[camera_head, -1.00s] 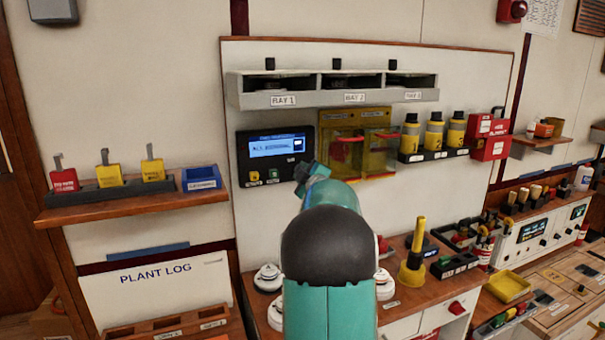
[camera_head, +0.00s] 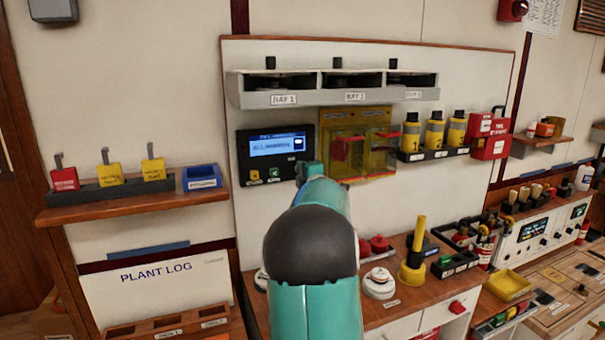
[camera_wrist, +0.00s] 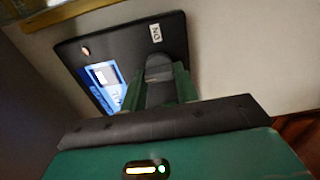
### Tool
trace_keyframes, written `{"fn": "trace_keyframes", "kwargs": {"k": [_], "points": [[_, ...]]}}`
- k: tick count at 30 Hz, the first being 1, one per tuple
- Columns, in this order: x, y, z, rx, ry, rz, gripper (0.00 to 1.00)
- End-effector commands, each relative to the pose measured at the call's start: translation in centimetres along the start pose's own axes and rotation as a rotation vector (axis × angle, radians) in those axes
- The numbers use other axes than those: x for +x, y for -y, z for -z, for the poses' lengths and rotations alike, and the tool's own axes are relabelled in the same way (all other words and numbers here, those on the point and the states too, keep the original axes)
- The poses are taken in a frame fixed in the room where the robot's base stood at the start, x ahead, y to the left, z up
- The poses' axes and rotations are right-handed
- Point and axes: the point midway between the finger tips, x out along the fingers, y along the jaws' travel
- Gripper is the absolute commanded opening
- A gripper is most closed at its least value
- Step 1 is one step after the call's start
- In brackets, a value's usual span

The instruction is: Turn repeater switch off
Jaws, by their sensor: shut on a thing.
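The repeater panel (camera_head: 274,145) is a black box on the wall board with a lit blue screen reading "ALL NORMAL". In the wrist view the panel (camera_wrist: 105,45) appears tilted, with a small white label (camera_wrist: 155,33) that seems to read ON. A dark grey switch (camera_wrist: 158,66) stands out from the panel below that label. My gripper (camera_wrist: 160,85) has its green fingers on either side of the switch and is shut on it. In the head view my gripper (camera_head: 308,172) is at the panel's lower right corner, and my arm hides the switch there.
A grey three-bay shelf (camera_head: 335,97) is above. Yellow cylinders (camera_head: 435,135) stand farther right. A wooden bench (camera_head: 385,312) with round white and red items is below.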

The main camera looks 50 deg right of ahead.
Motion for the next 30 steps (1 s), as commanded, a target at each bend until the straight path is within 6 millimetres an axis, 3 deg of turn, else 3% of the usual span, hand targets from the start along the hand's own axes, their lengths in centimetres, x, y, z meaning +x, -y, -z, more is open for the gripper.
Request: {"fn": "trace_keyframes", "kwargs": {"k": [10,11,13,14,23,30], "points": [[0.0,0.1,0.0,-0.003,0.000,0.002,0.07],[0.0,0.1,0.0,-0.003,0.000,0.002,0.36],[0.0,0.1,0.0,-0.003,0.000,0.001,0.50],[0.0,0.1,0.0,-0.002,0.000,0.001,0.51],[-0.2,0.0,0.0,-0.001,0.000,0.001,0.51],[-3.2,-0.1,0.0,0.000,0.001,-0.001,0.51]]}}
